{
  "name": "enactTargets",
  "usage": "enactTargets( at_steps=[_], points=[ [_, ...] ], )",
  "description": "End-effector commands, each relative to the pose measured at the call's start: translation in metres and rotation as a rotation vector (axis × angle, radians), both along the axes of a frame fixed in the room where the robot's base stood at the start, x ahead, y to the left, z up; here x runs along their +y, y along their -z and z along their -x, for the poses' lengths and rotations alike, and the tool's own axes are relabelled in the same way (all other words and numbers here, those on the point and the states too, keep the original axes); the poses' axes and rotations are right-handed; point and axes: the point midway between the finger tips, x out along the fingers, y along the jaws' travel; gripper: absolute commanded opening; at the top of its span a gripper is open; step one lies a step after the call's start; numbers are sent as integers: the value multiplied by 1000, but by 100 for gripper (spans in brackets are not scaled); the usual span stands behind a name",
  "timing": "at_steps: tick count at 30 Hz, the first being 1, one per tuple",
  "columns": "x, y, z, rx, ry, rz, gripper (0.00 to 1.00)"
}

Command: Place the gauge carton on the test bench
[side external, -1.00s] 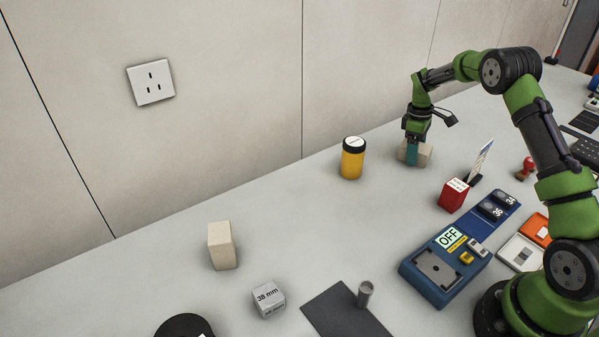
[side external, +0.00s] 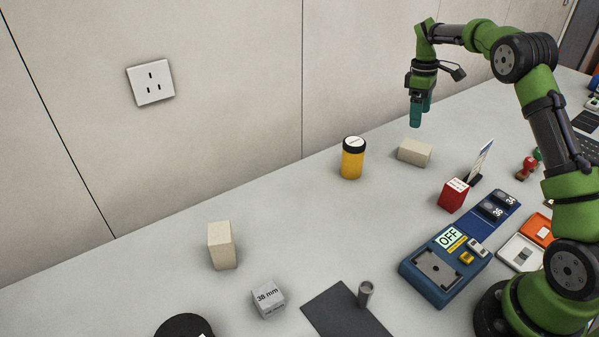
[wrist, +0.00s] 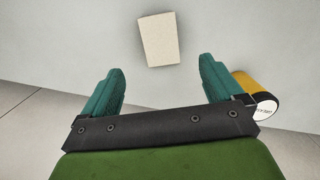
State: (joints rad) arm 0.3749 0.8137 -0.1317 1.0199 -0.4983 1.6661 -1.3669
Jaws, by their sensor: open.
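In the wrist view this block (wrist: 160,38) shows beyond and between the two teal fingers of my gripper (wrist: 161,72), which are apart and empty. A white box marked 38 mm (side external: 268,299) sits at the front left, and a second beige block (side external: 221,246) stands upright behind it. I cannot tell for certain which is the gauge carton. The blue unit with an OFF display (side external: 430,281) looks like the test bench; its grey recessed plate is empty.
A yellow jar with a black lid (side external: 352,160) stands left of the lying block. A red box (side external: 453,195) and an upright card (side external: 482,160) stand to its right. The table's left middle is clear.

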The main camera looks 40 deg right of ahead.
Motion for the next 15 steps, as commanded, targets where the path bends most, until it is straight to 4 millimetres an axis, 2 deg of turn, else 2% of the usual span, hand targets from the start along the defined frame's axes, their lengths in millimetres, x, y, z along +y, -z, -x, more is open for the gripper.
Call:
enactTargets(
  at_steps=[1,4,11,15],
  points=[
    [0,-12,-2,-4,-1,4,94],
    [1,-30,-4,-3,1,3,94],
    [3,-52,-6,-3,2,2,94],
    [20,-75,-1,-48,33,3,94]
  ],
)
